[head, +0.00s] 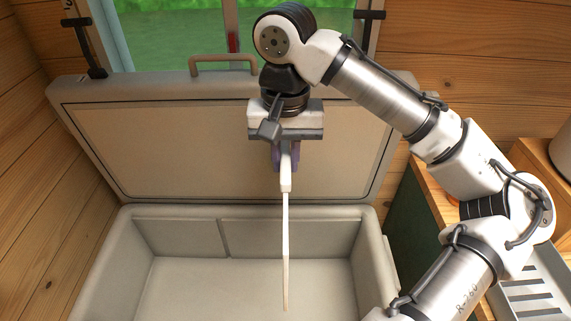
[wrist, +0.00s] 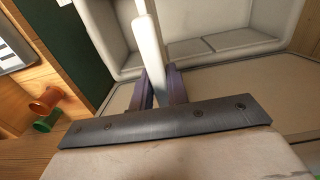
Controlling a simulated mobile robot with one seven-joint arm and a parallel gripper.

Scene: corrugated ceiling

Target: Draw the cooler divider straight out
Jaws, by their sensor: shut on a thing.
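The cooler (head: 93,278) stands open, its lid (head: 120,150) tilted up at the back. My gripper (head: 286,166) is in front of the lid, above the cooler's back rim, fingers downward. It is shut on the top of the cooler divider (head: 286,240), a thin pale panel seen nearly edge-on. The divider hangs down over the cooler's interior; I cannot tell whether its lower end is inside or above the box. In the wrist view the divider (wrist: 149,47) shows as a white piece between the two purple fingers. The visible cooler floor is bare.
A grey slotted rack (head: 530,290) and a white rounded container (head: 562,150) are at the right. A dark green cabinet side (head: 413,222) stands right of the cooler. The wrist view shows an orange cup (wrist: 45,98) and a green one (wrist: 46,122). Wooden walls lie behind and left.

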